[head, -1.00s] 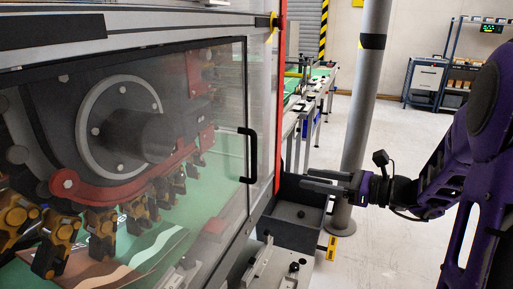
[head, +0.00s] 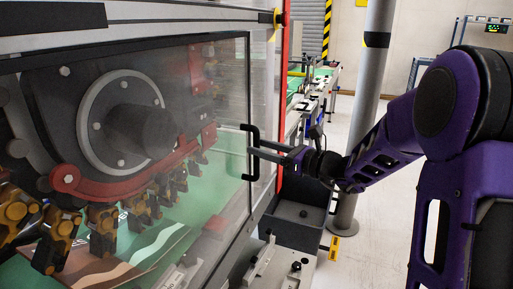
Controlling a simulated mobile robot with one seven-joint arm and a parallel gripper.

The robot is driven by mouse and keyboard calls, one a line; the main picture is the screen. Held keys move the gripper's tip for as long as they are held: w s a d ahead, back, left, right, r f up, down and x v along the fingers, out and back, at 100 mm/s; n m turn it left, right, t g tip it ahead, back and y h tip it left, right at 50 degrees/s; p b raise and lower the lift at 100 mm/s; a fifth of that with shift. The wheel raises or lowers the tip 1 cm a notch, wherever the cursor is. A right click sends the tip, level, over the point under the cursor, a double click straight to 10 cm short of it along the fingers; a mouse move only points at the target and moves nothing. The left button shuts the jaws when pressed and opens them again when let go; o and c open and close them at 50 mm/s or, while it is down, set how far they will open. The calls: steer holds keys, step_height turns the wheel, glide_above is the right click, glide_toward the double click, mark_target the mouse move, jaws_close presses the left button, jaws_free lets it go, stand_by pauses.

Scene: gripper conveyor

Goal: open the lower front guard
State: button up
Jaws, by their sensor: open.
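The lower front guard (head: 226,110) is a clear panel in a dark frame on the machine's front, and it looks closed. Its black upright handle (head: 249,153) is near the panel's right edge. My gripper (head: 256,151) is open at the handle, coming from the right, with its two finger ends beside or around the bar. I cannot tell whether the fingers touch it. Behind the guard are a dark round hub, a red curved bar and several yellow and black grippers.
A dark grey bin (head: 297,228) stands on the floor below my gripper. A grey post (head: 365,112) stands behind my arm. A red upright edge (head: 284,100) borders the machine's right side. Work tables (head: 318,85) lie behind. Open floor shows to the right of the bin.

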steer(key=shift+x, duration=1.1)
jaws_close()
stand_by(0.7)
